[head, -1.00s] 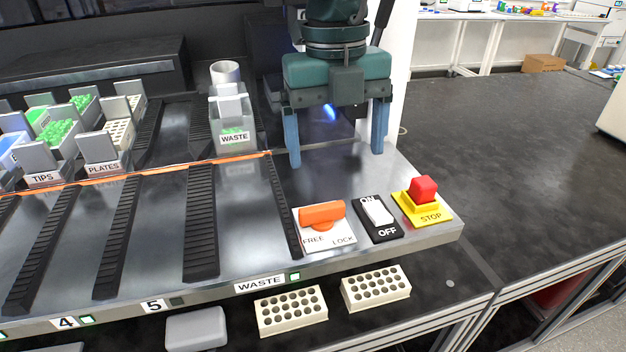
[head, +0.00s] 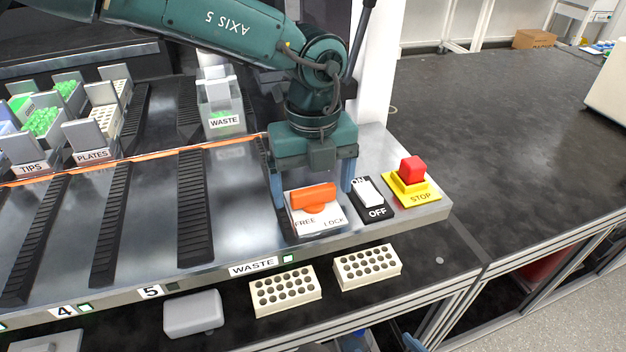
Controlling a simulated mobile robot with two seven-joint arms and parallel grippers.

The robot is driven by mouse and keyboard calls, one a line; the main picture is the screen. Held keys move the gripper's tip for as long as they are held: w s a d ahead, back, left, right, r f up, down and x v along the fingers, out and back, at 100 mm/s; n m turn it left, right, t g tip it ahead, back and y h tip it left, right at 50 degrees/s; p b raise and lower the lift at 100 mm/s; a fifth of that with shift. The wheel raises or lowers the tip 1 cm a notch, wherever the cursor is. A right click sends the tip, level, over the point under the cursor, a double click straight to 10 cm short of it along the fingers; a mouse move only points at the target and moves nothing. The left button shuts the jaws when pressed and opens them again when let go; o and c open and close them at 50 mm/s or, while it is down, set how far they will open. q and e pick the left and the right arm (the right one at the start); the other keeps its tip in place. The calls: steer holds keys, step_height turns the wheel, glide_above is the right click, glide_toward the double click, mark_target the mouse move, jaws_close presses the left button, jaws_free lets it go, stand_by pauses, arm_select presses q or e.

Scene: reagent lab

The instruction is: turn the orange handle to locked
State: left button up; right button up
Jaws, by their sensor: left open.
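The orange handle (head: 313,197) is a short bar on a white plate marked FREE at left and LOCK at right, near the front right of the metal deck. The bar lies roughly left to right, its left end above FREE. My left gripper (head: 312,184) is open and points down at it. One blue finger is left of the handle and the other is right of it, with the bar between them in the picture. I cannot tell whether either finger touches it. Blue pieces at the bottom edge may be my right gripper, but too little shows to tell.
A black ON/OFF switch (head: 369,198) and a yellow-based red STOP button (head: 411,181) stand close to the right of the handle. A WASTE container (head: 221,105) is behind to the left. Two white racks with holes (head: 286,291) (head: 367,264) lie below the deck's front edge.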

arm_select(q)
steer(key=shift+f, duration=0.1)
steer(key=shift+c, duration=0.5)
steer(key=c, duration=0.9)
arm_select(e)
steer(key=shift+w+r, duration=0.15)
